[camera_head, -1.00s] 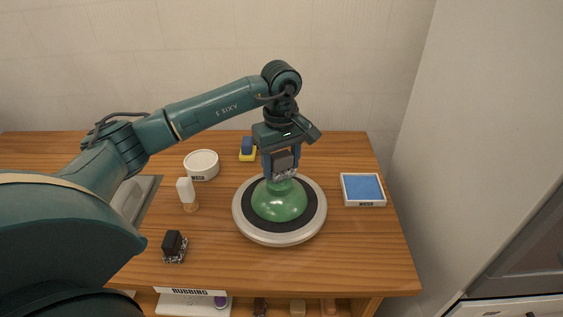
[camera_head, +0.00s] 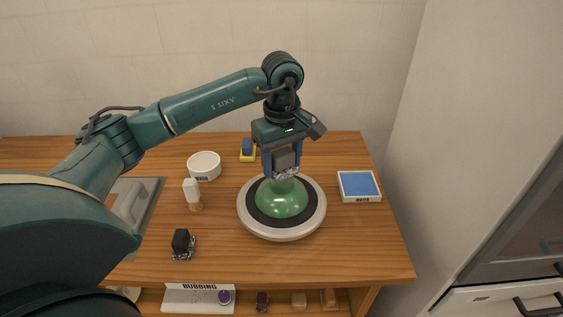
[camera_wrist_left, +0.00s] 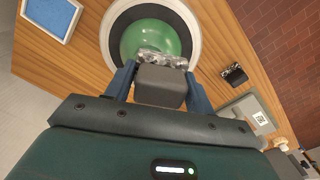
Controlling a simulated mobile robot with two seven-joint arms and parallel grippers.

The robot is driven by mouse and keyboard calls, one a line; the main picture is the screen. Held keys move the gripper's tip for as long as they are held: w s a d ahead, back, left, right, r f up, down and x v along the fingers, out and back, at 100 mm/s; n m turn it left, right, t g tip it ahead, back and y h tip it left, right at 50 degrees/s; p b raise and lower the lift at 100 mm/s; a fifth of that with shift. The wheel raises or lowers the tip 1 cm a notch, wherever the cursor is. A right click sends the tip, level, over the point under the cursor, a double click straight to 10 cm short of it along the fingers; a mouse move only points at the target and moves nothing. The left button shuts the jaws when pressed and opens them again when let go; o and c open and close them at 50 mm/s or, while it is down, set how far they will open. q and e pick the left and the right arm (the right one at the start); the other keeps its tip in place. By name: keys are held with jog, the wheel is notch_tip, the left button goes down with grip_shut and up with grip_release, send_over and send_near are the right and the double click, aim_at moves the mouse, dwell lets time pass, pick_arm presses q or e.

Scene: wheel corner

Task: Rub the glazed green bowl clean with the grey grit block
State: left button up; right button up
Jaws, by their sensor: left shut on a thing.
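The glazed green bowl (camera_head: 281,201) sits like a dome, rounded side up, in the middle of a round wheel (camera_head: 248,224) with a dark top and pale rim. It also shows in the left wrist view (camera_wrist_left: 146,36). My left gripper (camera_head: 284,165) points down over the bowl's crown, shut on the grey grit block (camera_wrist_left: 160,84). The block has a grey body and a rough silvery underside, which is at the bowl's top; I cannot tell whether they touch. The block hides part of the bowl in the wrist view. My right gripper is not in view.
A blue-filled tray (camera_head: 359,186) stands right of the wheel. Left are a white tub (camera_head: 204,166), a white-topped brush-like thing (camera_head: 192,194) and a black block (camera_head: 181,241). A blue and yellow block (camera_head: 247,149) lies behind. The front right of the table is clear.

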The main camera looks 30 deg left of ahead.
aim_at(282, 151)
pick_arm(q)
jog(key=shift+r+p, duration=0.85)
jog(key=shift+r, duration=0.8)
